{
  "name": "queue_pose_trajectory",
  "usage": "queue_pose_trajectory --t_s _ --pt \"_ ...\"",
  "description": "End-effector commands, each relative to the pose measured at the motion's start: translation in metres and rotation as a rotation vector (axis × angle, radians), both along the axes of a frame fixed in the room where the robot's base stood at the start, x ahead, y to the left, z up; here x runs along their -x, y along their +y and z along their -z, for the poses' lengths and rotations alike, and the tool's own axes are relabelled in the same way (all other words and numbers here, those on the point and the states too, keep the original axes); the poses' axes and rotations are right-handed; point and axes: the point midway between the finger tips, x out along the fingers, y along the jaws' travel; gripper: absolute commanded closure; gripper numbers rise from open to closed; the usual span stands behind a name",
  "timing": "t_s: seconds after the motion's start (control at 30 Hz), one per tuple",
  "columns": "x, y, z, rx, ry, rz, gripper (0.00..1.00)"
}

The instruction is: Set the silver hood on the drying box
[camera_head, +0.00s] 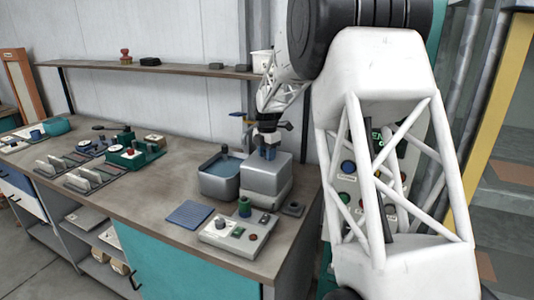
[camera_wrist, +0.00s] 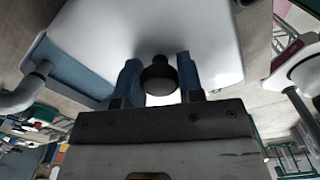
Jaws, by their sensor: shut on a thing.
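The silver hood (camera_head: 264,174) is a rounded grey block at the right end of the bench. The drying box (camera_head: 268,200) shows just below it as a lower grey body. The hood is over the box; I cannot tell whether it rests fully on it or hangs slightly above. My gripper (camera_head: 267,153) is over the hood's top, pointing down. In the wrist view, its blue fingers (camera_wrist: 157,78) are on either side of the hood's dark round knob (camera_wrist: 159,74), shut on it. The pale top of the hood (camera_wrist: 205,40) spreads beneath; the box is hidden there.
A basin of blue liquid (camera_head: 206,186) stands close left of the hood. In front are a control panel with a green knob (camera_head: 237,236) and a blue ribbed mat (camera_head: 189,214). Trays and a green device (camera_head: 132,155) lie further left. A shelf (camera_head: 150,68) runs behind.

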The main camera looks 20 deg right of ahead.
Motion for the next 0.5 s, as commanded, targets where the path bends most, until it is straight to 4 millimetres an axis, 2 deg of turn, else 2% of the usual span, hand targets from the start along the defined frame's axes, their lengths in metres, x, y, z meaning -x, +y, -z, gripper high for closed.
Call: queue_pose_trajectory --t_s 0.17,0.2,0.37,0.5 --pt "-0.0001 -0.0001 0.0023 0.000 0.000 0.000 1.00" --pt "-0.0001 -0.0001 0.0019 0.000 -0.001 0.000 0.59" --pt "0.0000 0.0000 0.0021 0.000 0.000 0.000 0.35" --pt "0.0000 0.0001 0.0022 0.000 0.000 0.000 0.35"
